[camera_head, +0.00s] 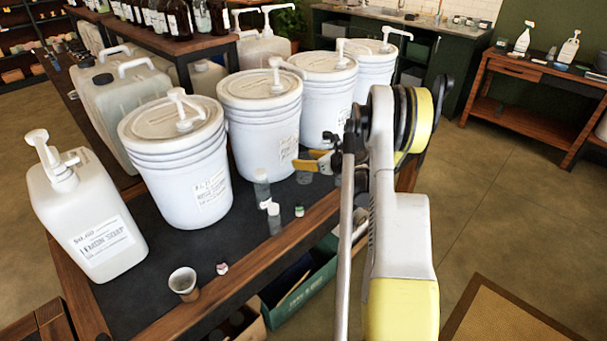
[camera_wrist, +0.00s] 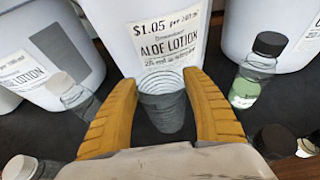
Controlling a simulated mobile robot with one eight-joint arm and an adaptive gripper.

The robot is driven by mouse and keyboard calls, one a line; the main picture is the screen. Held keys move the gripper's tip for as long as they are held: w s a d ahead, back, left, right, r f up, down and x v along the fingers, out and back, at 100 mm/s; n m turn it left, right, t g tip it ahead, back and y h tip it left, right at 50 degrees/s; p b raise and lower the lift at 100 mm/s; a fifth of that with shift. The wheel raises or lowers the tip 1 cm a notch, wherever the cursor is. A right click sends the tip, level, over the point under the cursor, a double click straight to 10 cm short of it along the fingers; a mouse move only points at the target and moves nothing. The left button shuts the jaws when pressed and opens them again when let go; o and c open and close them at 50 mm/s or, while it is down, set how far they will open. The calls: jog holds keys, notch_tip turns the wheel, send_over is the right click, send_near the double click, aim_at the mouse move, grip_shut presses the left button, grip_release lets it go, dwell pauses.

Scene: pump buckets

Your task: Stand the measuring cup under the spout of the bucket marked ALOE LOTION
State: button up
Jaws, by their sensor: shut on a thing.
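The ALOE LOTION bucket (camera_wrist: 168,30) is straight ahead in the wrist view, its label facing me. In the head view it appears to be the second white bucket (camera_head: 258,120) from the left, with a white pump spout (camera_head: 290,68) reaching out to the right. My gripper (camera_wrist: 165,95) is shut on the measuring cup (camera_wrist: 161,112), a grey see-through ringed cup, upright between the yellow fingers, in front of the label. In the head view my gripper (camera_head: 312,160) is low beside that bucket. The cup's base is hard to see, so I cannot tell whether it touches the table.
A clear white-capped bottle (camera_wrist: 72,92) stands left of the cup and a black-capped bottle (camera_wrist: 256,72) right of it. Other capped bottles (camera_head: 275,217) stand nearer the table's front edge. Another cup (camera_head: 183,281) and a LEMON SOAP jug (camera_head: 88,215) are at the left.

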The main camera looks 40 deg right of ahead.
jog(key=shift+f+b, duration=0.6)
jog(key=shift+f, duration=1.6)
jog(key=shift+a, duration=0.1)
jog(key=shift+f, duration=0.15)
jog(key=o, duration=1)
